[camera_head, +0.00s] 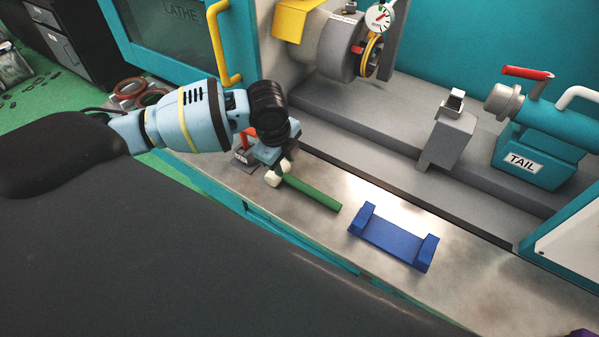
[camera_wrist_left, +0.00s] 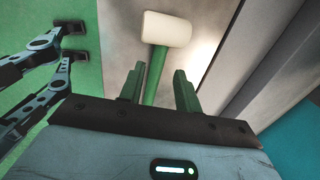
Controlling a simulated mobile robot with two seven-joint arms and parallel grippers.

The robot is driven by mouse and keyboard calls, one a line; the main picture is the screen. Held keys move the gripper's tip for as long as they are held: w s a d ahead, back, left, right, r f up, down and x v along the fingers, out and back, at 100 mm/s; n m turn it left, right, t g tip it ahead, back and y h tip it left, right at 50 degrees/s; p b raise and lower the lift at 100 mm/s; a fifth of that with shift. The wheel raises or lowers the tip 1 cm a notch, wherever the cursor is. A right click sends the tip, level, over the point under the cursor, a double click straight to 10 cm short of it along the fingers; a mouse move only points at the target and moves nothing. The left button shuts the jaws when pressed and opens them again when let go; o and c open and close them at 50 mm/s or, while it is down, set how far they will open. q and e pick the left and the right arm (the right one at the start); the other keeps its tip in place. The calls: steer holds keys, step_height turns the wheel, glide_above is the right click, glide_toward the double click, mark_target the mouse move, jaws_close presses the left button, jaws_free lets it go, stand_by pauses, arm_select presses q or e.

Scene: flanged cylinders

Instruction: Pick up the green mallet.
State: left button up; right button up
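The green mallet has a green handle (camera_head: 315,192) lying on the metal bench, with its pale head partly hidden behind my left gripper (camera_head: 273,158). In the left wrist view the white mallet head (camera_wrist_left: 166,29) lies just beyond the fingertips. The green handle (camera_wrist_left: 156,72) runs between the two fingers of my left gripper (camera_wrist_left: 159,72). The fingers are apart, with a gap visible on each side of the handle. I cannot tell the exact height of the fingers over the handle. My right gripper is not seen.
A blue cradle (camera_head: 390,240) stands on the bench (camera_head: 470,275) right of the mallet. A small stand with a red lever (camera_head: 243,156) is just left of the gripper. The lathe's grey bed (camera_head: 385,130) and tailstock (camera_head: 540,150) rise behind. Bare bench lies around the cradle.

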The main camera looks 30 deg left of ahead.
mark_target(289, 177)
arm_select(q)
step_height(289, 177, down, 2)
steer(key=shift+f, duration=0.2)
steer(key=shift+w+f, duration=0.1)
steer(key=shift+f, duration=0.05)
steer(key=shift+d+f, duration=0.1)
steer(key=shift+f, duration=0.2)
steer(key=f, duration=0.2)
steer(key=w+f, duration=0.1)
steer(key=f, duration=0.1)
steer(key=shift+w+f, duration=0.1)
steer(key=shift+f, duration=0.05)
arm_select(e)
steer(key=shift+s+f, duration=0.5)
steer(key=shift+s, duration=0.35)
arm_select(q)
jaws_close()
